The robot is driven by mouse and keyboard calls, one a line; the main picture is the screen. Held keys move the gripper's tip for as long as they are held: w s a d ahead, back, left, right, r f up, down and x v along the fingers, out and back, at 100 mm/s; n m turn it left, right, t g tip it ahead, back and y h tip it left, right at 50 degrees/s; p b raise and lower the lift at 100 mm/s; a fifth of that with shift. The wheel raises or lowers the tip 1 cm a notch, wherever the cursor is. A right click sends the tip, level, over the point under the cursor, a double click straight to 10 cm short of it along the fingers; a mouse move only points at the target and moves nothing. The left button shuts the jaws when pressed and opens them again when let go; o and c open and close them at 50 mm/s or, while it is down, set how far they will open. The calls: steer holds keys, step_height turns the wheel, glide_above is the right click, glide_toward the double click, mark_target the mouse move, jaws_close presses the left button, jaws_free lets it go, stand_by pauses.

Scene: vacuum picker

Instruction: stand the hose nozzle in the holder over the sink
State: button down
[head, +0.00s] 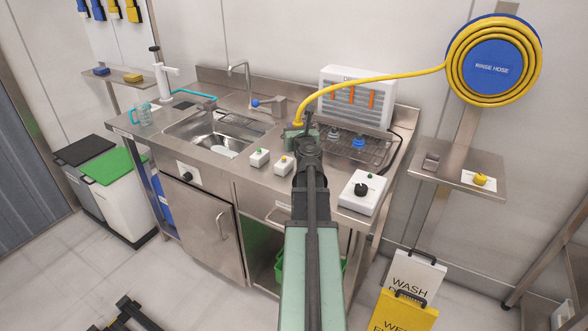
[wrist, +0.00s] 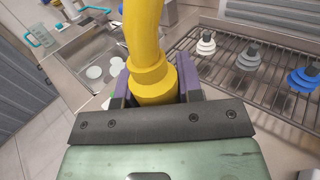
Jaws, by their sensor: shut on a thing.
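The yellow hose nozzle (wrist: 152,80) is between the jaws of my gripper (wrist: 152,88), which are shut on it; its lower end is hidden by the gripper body. In the head view my gripper (head: 300,133) is over the counter, right of the sink (head: 200,128), with the yellow hose (head: 385,77) rising from it to the wall reel (head: 494,62). The sink also shows at upper left in the wrist view (wrist: 88,52), apart from the nozzle. A steel block (head: 279,106) stands behind the sink near the faucet (head: 247,80); I cannot tell if it is the holder.
A wire rack (wrist: 270,92) with white and blue suction cups (wrist: 304,79) lies right of my gripper. Pale discs (wrist: 94,72) lie in the sink. A white drying unit (head: 357,96) stands behind the rack.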

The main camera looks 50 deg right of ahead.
step_height(320, 180, down, 8)
steer(key=b, duration=0.5)
steer(key=shift+b, duration=0.3)
steer(key=shift+r, duration=0.3)
steer(key=shift+f, duration=0.15)
steer(key=c, duration=0.8)
jaws_free()
